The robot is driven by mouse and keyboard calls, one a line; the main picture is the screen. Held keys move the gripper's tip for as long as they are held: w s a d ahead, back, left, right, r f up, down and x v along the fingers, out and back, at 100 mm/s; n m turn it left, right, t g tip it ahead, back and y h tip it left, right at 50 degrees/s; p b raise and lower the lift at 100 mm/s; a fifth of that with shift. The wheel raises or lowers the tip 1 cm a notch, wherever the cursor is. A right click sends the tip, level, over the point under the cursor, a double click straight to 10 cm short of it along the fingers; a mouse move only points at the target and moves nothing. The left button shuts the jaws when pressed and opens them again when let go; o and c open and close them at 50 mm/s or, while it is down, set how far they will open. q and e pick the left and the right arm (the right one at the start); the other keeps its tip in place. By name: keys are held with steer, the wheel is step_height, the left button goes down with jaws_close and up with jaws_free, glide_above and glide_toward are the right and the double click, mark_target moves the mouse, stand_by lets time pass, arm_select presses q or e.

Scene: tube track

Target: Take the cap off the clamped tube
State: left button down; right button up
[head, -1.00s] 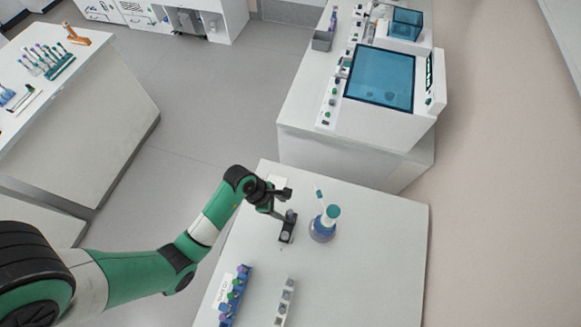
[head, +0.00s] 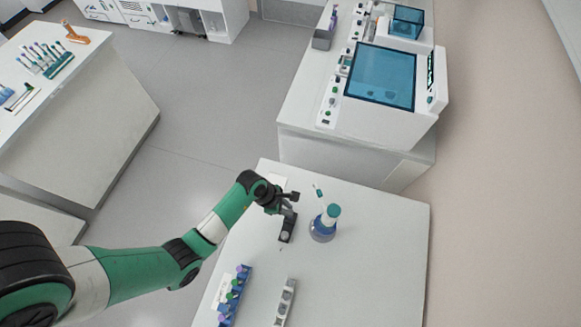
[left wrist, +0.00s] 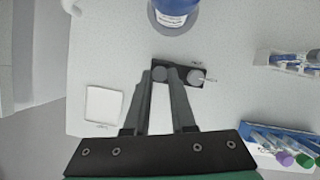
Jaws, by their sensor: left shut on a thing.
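My left gripper (head: 292,197) is over the dark clamp stand (head: 287,228) on the near table. In the left wrist view the clamp (left wrist: 181,66) is a dark block with a light round knob or disc on it. There the fingers of my left gripper (left wrist: 160,75) converge on a small grey round top (left wrist: 160,72), which looks like the cap of the clamped tube, and are shut on it. The tube below is hidden by the fingers and clamp. My right gripper is in neither view.
A blue-based bottle with a teal top (head: 332,210) stands just right of the clamp. A blue rack of purple- and green-capped tubes (head: 233,295) and a pale narrow rack (head: 285,302) are at the front. A white square pad (left wrist: 103,105) lies nearby. The table's right side is clear.

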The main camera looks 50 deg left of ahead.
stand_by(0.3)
arm_select(q)
steer(key=shift+r, duration=0.55)
steer(key=s+d+r+p, duration=0.2)
steer(key=s+r+p, duration=0.5)
steer(key=s+r, duration=0.6)
steer(key=shift+s+d+r, duration=0.2)
steer(key=shift+s+r, duration=0.2)
steer(key=shift+r, duration=0.55)
